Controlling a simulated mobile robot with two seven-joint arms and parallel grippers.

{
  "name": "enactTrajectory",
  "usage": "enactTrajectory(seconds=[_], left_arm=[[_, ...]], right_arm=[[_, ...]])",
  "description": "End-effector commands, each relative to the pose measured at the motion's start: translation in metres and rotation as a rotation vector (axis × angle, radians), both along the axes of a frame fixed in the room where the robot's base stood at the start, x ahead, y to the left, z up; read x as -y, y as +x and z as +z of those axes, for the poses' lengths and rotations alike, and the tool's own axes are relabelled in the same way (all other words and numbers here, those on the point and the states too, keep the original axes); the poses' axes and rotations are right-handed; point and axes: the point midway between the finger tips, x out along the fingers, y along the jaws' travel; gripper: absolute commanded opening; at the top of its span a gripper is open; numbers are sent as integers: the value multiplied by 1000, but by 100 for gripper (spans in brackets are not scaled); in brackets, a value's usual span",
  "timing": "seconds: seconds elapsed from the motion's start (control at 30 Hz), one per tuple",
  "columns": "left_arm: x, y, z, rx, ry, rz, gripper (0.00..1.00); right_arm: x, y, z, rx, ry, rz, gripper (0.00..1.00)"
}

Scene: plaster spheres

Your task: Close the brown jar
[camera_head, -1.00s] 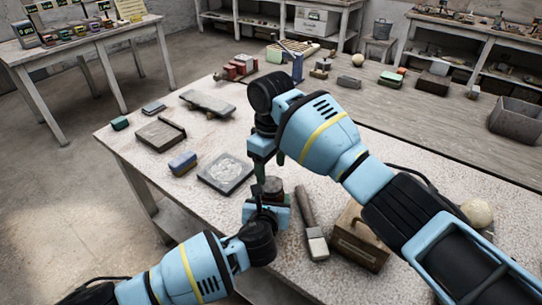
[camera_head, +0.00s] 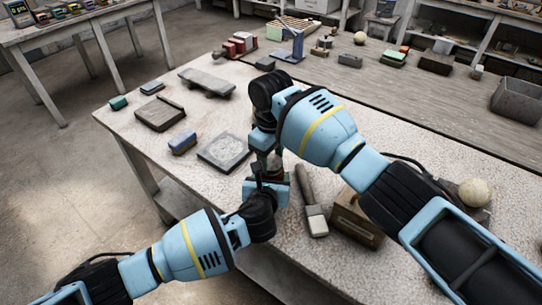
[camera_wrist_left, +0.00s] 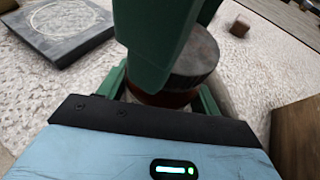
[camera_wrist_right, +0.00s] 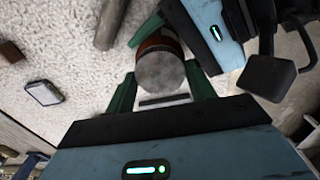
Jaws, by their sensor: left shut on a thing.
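The brown jar (camera_head: 278,174) stands near the front of the speckled table, mostly hidden by my grippers. Its dark-brown body (camera_wrist_left: 160,97) and round grey lid (camera_wrist_left: 197,57) show in the left wrist view, the lid on top of the body. My left gripper (camera_head: 268,187) is shut on the jar body, green fingers on either side. My right gripper (camera_head: 264,160) reaches in from above. In the right wrist view its green fingers (camera_wrist_right: 160,85) stand apart on either side of the grey lid (camera_wrist_right: 160,72). Contact with the lid is not clear.
A wide brush (camera_head: 313,205) and a wooden box (camera_head: 357,222) lie right of the jar. A grey slab (camera_head: 224,152) and a blue block (camera_head: 183,142) lie left. A pale sphere (camera_head: 475,193) sits behind my right arm. The table's front edge is close.

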Motion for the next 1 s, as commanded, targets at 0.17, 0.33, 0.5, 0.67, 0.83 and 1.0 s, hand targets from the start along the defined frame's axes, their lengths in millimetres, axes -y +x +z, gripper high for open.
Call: enactTrajectory(seconds=[0.17,0.33,0.5,0.67,0.83,1.0], left_arm=[[0,0,-1,-1,1,0,1],[0,0,-1,-1,1,0,1],[0,0,-1,-1,1,0,1],[0,0,-1,-1,1,0,1],[0,0,-1,-1,1,0,1],[0,0,-1,-1,1,0,1]], right_arm=[[0,0,0,-1,1,-6,27],[0,0,0,-1,1,-6,67],[0,0,0,-1,1,-5,79],[0,-1,0,-1,1,-5,79],[-1,0,9,-1,1,-5,79],[-1,1,38,3,2,-5,79]])
